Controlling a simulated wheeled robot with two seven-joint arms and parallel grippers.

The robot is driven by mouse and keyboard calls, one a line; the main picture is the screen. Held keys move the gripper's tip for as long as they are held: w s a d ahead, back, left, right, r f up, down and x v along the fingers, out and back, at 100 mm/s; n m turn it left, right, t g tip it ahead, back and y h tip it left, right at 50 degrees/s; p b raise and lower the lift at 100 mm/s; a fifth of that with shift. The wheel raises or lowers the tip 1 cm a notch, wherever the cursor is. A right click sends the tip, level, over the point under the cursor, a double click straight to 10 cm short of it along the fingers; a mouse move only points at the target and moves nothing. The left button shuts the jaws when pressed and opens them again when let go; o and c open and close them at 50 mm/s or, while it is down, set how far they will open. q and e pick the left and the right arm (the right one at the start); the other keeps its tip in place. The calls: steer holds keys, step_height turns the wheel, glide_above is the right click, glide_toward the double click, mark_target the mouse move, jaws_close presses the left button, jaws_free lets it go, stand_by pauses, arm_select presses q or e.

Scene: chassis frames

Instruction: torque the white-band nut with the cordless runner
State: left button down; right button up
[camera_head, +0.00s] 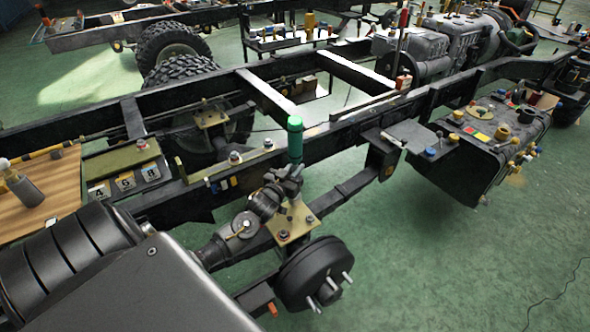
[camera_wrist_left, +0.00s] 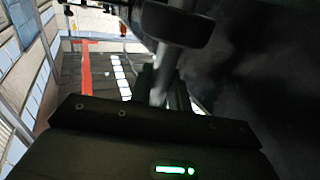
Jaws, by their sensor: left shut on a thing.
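My left gripper (camera_head: 287,183) is shut on the cordless runner (camera_head: 295,140), which stands about upright with its green, lit-looking top end up. The runner's lower end is hidden behind the gripper, just above a tan plate (camera_head: 303,213) on the axle. Nuts show on this plate, one at its right edge (camera_head: 310,219) and one at its front (camera_head: 284,236). I cannot tell which nut has the white band, nor whether the runner touches one. The left wrist view is dark and shows a green indicator but no clear nut. My right gripper is not in view.
The black frame rail (camera_head: 340,135) runs behind the gripper. A brake drum (camera_head: 315,272) with studs lies in front of the plate. A wooden board (camera_head: 45,190) with a bottle is at left. A dark tank (camera_head: 480,150) with several small parts stands at right.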

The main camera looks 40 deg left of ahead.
arm_select(q)
steer(key=shift+f+b, duration=0.5)
steer(key=shift+f, duration=0.1)
stand_by(1.1)
steer(key=shift+s+d+f, duration=0.1)
steer(key=shift+f, duration=0.05)
stand_by(0.4)
steer(key=shift+f+p, duration=0.15)
steer(key=shift+p, duration=0.45)
stand_by(1.1)
steer(key=shift+r, duration=0.2)
steer(key=shift+r+p, duration=0.6)
steer(key=shift+p, duration=0.2)
steer(key=shift+r+p, duration=0.5)
steer(key=shift+r, duration=0.2)
steer(key=shift+r+p, duration=0.45)
